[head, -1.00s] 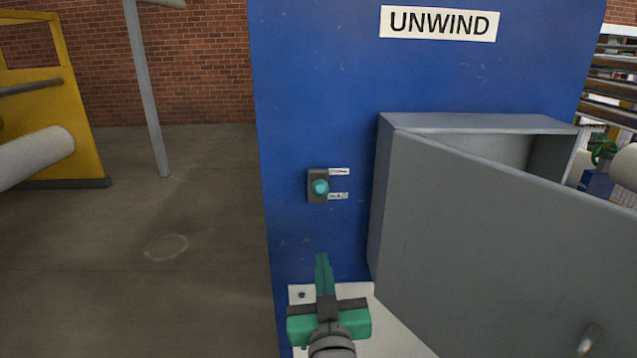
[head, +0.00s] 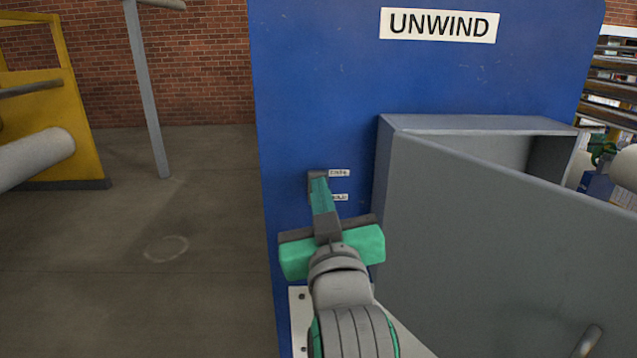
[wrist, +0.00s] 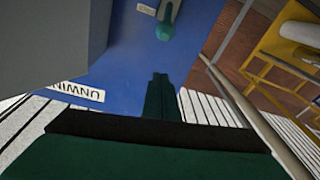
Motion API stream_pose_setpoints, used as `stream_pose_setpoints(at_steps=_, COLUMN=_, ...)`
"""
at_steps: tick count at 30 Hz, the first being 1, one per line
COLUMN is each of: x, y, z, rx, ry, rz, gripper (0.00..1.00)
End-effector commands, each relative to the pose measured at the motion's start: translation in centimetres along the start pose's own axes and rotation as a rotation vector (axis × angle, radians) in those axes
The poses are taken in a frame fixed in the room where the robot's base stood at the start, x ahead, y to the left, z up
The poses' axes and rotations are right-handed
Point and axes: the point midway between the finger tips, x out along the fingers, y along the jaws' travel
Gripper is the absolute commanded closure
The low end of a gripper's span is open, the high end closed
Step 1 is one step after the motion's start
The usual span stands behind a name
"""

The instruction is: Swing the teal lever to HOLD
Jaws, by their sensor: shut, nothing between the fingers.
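The teal lever (wrist: 166,24) shows in the wrist view on a dark base plate on the blue panel (head: 340,80). In the head view my gripper covers the lever, and only the top of its dark base (head: 316,174) shows. Two small white labels, an upper one (head: 339,173) and a lower one (head: 340,197), sit right of the base. My gripper (head: 319,182) is shut and empty, with its fingertips in front of the lever. In the wrist view the fingertips (wrist: 159,78) stop short of the lever knob, with a gap between them in the picture.
A grey cabinet (head: 383,200) with its door (head: 480,240) swung open stands close to the right of my gripper. An UNWIND sign (head: 438,25) is above. Open floor (head: 200,290) lies to the left, with a yellow frame (head: 75,120) beyond.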

Motion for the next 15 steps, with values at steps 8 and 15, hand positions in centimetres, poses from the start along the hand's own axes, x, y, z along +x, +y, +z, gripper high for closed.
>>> stream_pose_setpoints(at_steps=8, x=0.2, y=0.0, z=0.0, rx=0.001, ry=0.000, rz=0.000, gripper=1.00)
stream_pose_setpoints(at_steps=15, x=2.8, y=0.0, z=0.1, rx=0.001, ry=-0.001, rz=-0.001, gripper=1.00)
